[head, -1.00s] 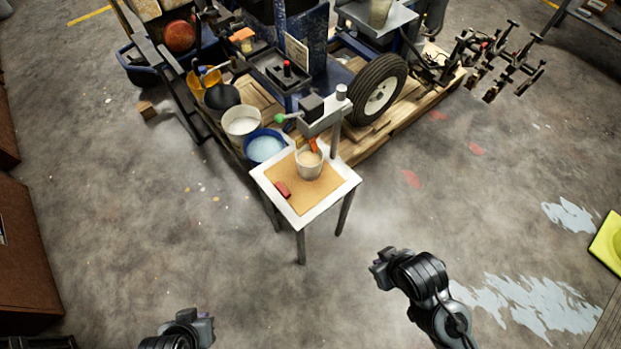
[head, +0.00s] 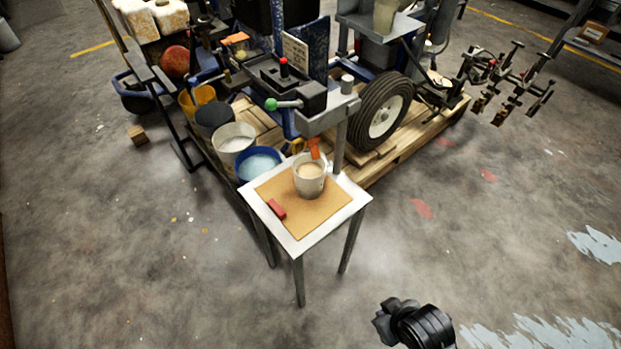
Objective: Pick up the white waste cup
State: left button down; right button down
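The white waste cup (head: 309,186) stands upright on a tan mat (head: 318,213) on a small white-topped table (head: 297,243). It holds something beige. An orange-red piece (head: 314,149) is just above its back rim; I cannot tell whether they touch. My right gripper (head: 380,320) is at the bottom of the head view, in front of the table and to its right, well apart from the cup. Its fingers are too small and dark to tell open from shut. My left gripper is out of view.
A red block (head: 277,209) lies on the mat left of the cup. A blue bucket (head: 258,164) and a white bucket (head: 234,140) stand behind left. The floor in front is clear.

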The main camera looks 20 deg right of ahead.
jog(key=c, duration=1.8)
grip_release()
jog(key=o, duration=1.8)
